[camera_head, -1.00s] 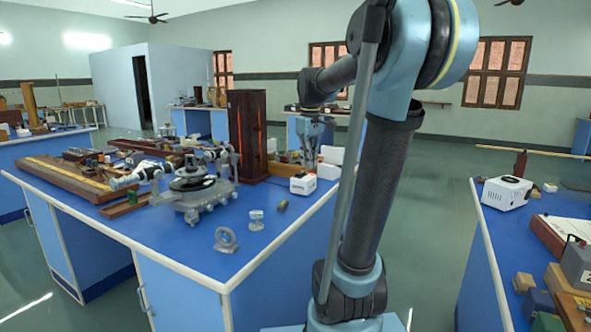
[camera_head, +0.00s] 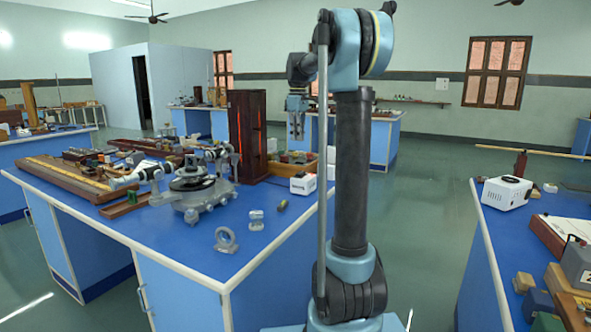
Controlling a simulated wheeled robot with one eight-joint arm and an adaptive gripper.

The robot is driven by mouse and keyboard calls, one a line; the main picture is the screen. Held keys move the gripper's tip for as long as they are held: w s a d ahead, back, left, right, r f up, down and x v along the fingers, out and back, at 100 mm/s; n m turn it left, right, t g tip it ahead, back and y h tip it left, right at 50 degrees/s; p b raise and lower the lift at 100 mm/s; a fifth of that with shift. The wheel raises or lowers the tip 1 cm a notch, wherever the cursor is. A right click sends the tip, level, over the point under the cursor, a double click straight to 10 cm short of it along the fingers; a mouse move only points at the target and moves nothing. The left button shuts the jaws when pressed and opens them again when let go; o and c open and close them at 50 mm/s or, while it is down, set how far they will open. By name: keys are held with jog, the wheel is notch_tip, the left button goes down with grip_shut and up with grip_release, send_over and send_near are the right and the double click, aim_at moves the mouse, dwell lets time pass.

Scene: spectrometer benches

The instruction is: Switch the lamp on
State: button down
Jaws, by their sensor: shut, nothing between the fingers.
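A tall dark-brown wooden lamp housing (camera_head: 247,138) stands on the far part of the blue bench; an orange glow shows through its upright slits. A small white box (camera_head: 303,184) with dark markings sits at the bench's right edge, right of the housing. I cannot make out a switch on it. My gripper (camera_head: 297,136) points down, fingers together and empty, in the air above and behind the white box as seen here. It is clear of the box and the housing.
A spectrometer (camera_head: 191,190) stands on the same bench. A ring mount (camera_head: 226,240) and a small stand (camera_head: 256,220) are near the front corner. Another bench with a white box (camera_head: 507,192) is at the right. Open floor lies between the benches.

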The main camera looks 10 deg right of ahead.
aim_at(301, 174)
jog(key=shift+w+a+r, duration=0.15)
jog(key=shift+w, duration=0.9)
notch_tip(301, 174, down, 14)
jog(key=shift+f, duration=0.1)
dwell(0.3)
jog(key=shift+s+f, duration=0.1)
jog(key=shift+f, duration=0.05)
dwell(0.5)
jog(key=shift+w+d+r, duration=0.25)
jog(key=shift+w+d, duration=0.15)
jog(key=shift+w, duration=0.2)
jog(key=shift+r, duration=0.1)
